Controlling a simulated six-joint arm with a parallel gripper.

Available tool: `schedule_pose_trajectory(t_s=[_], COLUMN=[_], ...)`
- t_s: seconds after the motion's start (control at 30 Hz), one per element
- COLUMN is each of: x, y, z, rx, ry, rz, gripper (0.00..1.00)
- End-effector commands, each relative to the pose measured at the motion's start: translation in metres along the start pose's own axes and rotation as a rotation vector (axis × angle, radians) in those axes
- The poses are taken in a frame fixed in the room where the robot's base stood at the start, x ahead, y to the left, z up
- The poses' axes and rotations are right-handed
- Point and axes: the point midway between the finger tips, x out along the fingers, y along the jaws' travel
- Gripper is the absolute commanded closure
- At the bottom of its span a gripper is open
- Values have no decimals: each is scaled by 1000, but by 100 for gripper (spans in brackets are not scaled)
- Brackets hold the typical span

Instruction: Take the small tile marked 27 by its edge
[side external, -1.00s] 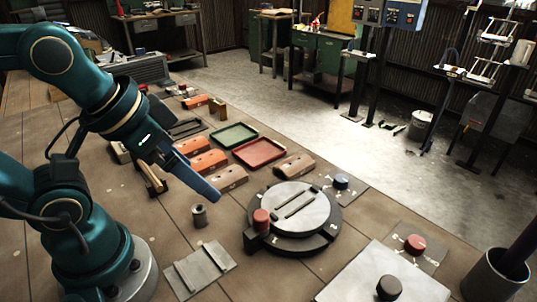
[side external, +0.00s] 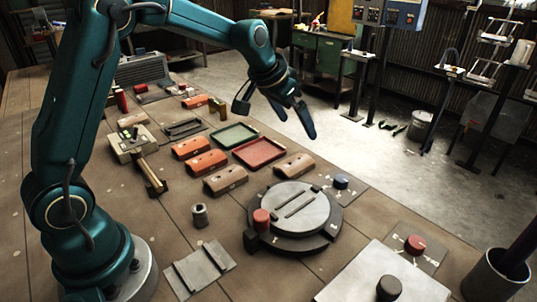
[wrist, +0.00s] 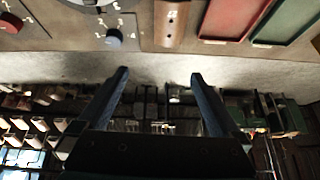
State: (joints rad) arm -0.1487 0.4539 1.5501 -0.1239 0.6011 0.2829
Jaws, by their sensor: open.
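My gripper (side external: 298,127) is raised over the far edge of the bench, its fingers pointing down and forward. In the wrist view the two dark fingers (wrist: 160,73) stand wide apart with nothing between them. I cannot make out a small tile marked 27 in either view. Hangers with pale flat pieces (side external: 482,70) hang at the upper right of the side view, well apart from my gripper. Rows of small pale pieces (wrist: 38,124) show at the left of the wrist view; any numbers on them are too small to read.
The bench holds a round dial plate (side external: 290,207), a red tray (side external: 272,150), a green tray (side external: 222,139), several orange and brown blocks (side external: 205,163), and a blue knob (side external: 341,181). A dark bin (side external: 497,272) stands at the lower right. Open floor (side external: 370,160) lies beyond the bench.

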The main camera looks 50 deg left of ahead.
Motion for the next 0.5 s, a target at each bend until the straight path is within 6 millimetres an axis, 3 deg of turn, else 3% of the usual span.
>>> schedule_pose_trajectory(t_s=[0.1, 0.2, 0.5], x=[37, 56, 84], y=[-9, -12, -15], z=[13, 25, 43], rx=[-25, -39, -53], ry=[-63, -108, -155], rz=[4, 8, 12], gripper=[0, 0, 0])
